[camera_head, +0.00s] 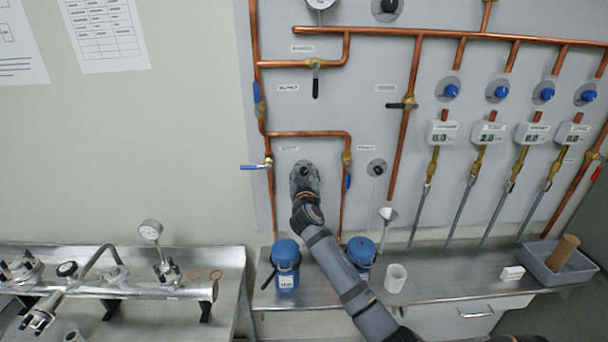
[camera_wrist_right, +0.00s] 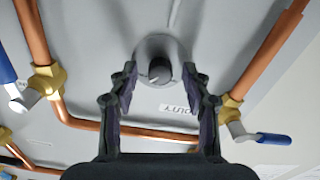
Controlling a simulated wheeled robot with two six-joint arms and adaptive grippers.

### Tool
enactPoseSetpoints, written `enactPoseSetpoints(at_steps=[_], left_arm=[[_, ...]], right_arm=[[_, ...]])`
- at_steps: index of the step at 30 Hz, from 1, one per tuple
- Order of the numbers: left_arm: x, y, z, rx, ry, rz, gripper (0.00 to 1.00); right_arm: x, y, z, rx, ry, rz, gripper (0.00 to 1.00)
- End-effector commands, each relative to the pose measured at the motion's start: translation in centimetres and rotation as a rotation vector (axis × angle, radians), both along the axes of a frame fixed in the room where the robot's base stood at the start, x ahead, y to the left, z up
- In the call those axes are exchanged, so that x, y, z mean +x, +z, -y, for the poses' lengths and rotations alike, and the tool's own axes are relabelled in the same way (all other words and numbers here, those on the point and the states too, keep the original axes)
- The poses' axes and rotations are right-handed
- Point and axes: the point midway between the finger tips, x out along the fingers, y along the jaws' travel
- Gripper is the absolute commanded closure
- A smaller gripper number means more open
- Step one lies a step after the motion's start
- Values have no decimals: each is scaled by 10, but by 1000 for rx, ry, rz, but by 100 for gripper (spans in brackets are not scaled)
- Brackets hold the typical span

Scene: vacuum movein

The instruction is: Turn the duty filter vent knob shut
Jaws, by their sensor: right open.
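The duty filter vent knob is a small black knob (camera_wrist_right: 159,70) on a round grey base on the panel, with a label reading DUTY beside it in the right wrist view. My right gripper (camera_wrist_right: 160,72) is open, its fingertips on either side of the knob with a gap on both sides. I cannot tell how far the tips reach along the knob. In the head view my right gripper (camera_head: 304,172) covers most of the knob and its base. No clear pointer mark shows on the knob. My left gripper is not in view.
Copper pipes (camera_head: 310,133) frame the knob, with blue-handled valves left (camera_head: 253,167) and right (camera_head: 348,181). A similar knob (camera_head: 377,168) sits to the right.

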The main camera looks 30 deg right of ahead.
Motion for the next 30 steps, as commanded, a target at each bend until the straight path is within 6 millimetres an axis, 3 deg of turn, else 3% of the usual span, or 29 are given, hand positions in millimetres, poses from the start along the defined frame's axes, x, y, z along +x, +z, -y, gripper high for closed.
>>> enactPoseSetpoints(at_steps=[2,11,22,30], left_arm=[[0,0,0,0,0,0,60],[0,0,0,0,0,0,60],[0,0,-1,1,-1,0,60],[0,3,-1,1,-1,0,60]], right_arm=[[0,0,0,0,0,0,58],[0,0,0,1,0,-1,99],[0,-1,0,-39,0,-25,100],[0,0,0,-190,-1,-119,100]])
